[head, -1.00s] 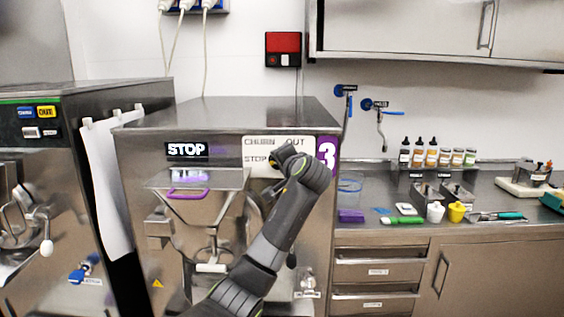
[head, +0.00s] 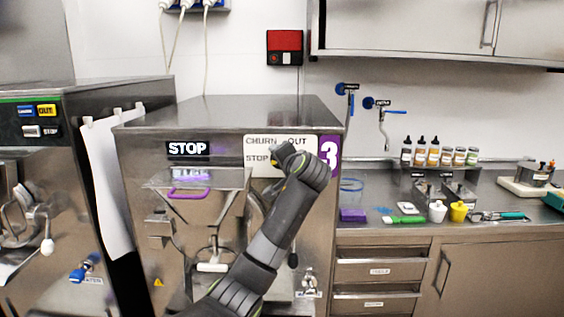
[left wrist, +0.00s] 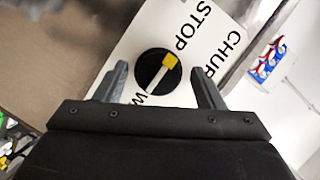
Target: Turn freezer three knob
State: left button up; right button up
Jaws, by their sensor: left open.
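Freezer three (head: 150,136) is the steel machine in the middle of the head view, with a purple number 3 plate (head: 329,156). Its sign (head: 257,142) reads STOP and shows CHURN and OUT on the white label panel (head: 254,158). The black round knob (left wrist: 152,82), with a white bar and yellow tip, shows in the left wrist view. The yellow tip points up-right, near the words STOP and CHURN. My left gripper (left wrist: 158,72) is open, its fingers on either side of the knob, apart from it. In the head view my arm hides the knob. My right gripper is not in view.
Another freezer (head: 70,100) stands at the left, with a white cloth (head: 105,180) hanging beside it. A counter (head: 400,210) with bottles, small cups and tools lies to the right. A red box (head: 284,42) is on the wall above.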

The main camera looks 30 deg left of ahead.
pick_arm(q)
jog(key=b+v, duration=0.5)
jog(key=v, duration=1.2)
jog(key=shift+d, duration=0.25)
